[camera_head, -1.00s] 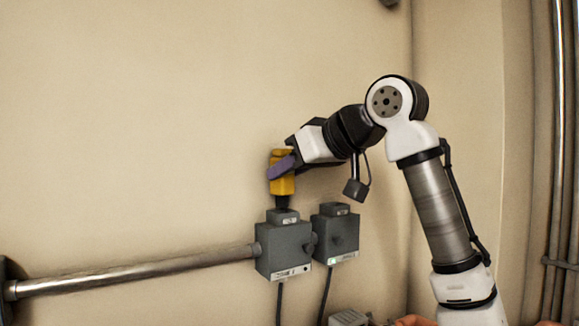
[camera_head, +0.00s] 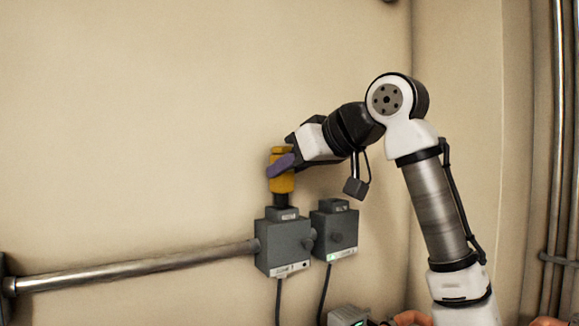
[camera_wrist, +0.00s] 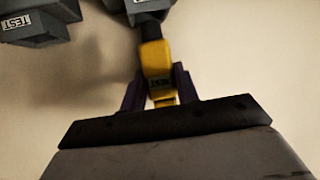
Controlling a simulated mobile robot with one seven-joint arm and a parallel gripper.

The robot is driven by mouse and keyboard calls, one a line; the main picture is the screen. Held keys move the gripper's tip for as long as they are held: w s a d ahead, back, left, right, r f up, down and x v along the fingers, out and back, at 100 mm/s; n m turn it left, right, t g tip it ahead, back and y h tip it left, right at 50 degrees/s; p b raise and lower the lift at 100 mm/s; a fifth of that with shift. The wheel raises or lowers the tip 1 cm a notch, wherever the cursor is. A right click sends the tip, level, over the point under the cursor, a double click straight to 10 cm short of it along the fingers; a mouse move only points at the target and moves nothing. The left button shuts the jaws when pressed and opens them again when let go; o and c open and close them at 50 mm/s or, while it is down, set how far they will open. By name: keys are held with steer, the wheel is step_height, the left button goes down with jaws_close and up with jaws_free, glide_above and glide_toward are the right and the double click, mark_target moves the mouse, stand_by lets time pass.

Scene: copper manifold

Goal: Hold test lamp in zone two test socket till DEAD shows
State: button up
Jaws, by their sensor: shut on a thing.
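The yellow test lamp (camera_head: 282,180) is upright with its black tip pointing down. Its tip meets the top socket (camera_head: 283,213) of the left grey box (camera_head: 283,246); how deep it sits I cannot tell. My gripper (camera_head: 281,165), with purple fingers, is shut on the lamp. In the wrist view the lamp (camera_wrist: 156,58) sits between the fingers, its black tip at a grey socket block (camera_wrist: 150,10). The zone numbers on the boxes are not legible.
A second grey box (camera_head: 334,234) stands close on the right, with a small green mark on its label. A metal pipe (camera_head: 140,273) runs left from the first box. Cables hang below both. A grey device (camera_head: 347,316) with a green light is at the bottom edge.

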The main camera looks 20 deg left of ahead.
steer(key=shift+f+b, duration=0.65)
steer(key=shift+f, duration=0.3)
stand_by(1.6)
steer(key=shift+r+p, duration=0.7)
steer(key=shift+r, duration=1.55)
